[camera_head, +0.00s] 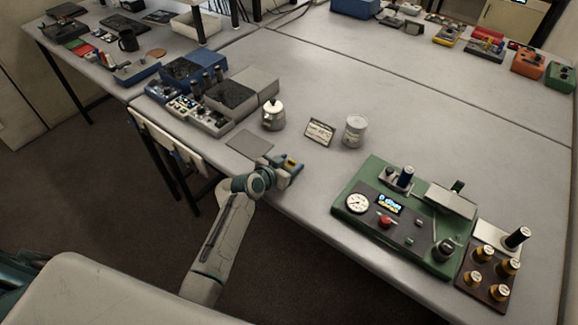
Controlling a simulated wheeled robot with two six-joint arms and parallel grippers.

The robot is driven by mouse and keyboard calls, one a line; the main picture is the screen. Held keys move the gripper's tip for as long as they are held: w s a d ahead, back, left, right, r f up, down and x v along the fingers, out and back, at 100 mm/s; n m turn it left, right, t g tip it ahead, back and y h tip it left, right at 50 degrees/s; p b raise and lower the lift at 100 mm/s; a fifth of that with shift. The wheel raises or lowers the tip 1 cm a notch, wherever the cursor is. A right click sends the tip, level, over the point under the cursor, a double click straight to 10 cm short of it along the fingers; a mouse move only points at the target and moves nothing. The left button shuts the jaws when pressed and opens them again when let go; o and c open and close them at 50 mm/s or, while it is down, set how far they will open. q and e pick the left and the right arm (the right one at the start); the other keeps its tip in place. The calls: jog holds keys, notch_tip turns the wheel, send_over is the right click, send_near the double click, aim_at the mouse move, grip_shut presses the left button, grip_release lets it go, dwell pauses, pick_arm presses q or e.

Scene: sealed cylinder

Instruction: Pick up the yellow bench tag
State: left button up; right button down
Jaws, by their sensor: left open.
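My left gripper (288,165) is open over the front edge of the table, its arm coming up from below. A small yellow piece, which looks like the bench tag (292,160), shows at its fingers. It is partly hidden by the gripper, and I cannot tell whether the fingers touch it. My right gripper is not in view.
A grey flat plate (249,143), a small kettle-like pot (273,115), a framed card (319,131) and a metal can (354,131) stand nearby. A green instrument (365,222) fills the right front. The table's middle is clear.

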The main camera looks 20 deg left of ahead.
pick_arm(q)
jog(key=c, duration=1.1)
jog(key=shift+o, duration=0.2)
jog(key=shift+r, duration=0.1)
jog(key=shift+r+b, duration=0.5)
jog(key=shift+r, duration=0.15)
jog(key=shift+s+r+b, duration=0.4)
jog(key=shift+r+b, duration=0.2)
jog(key=shift+r, duration=0.25)
jog(key=s+a+r+b, duration=0.15)
jog(key=s+b, duration=0.35)
jog(key=s, duration=0.9)
jog(key=w+r+n+y+b, duration=0.2)
jog(key=w+r+n+y, duration=0.1)
jog(key=r, duration=0.3)
jog(key=shift+w+d+r+n+t+y, duration=0.2)
jog(key=shift+n+t+y, duration=0.25)
jog(key=shift+y, duration=0.35)
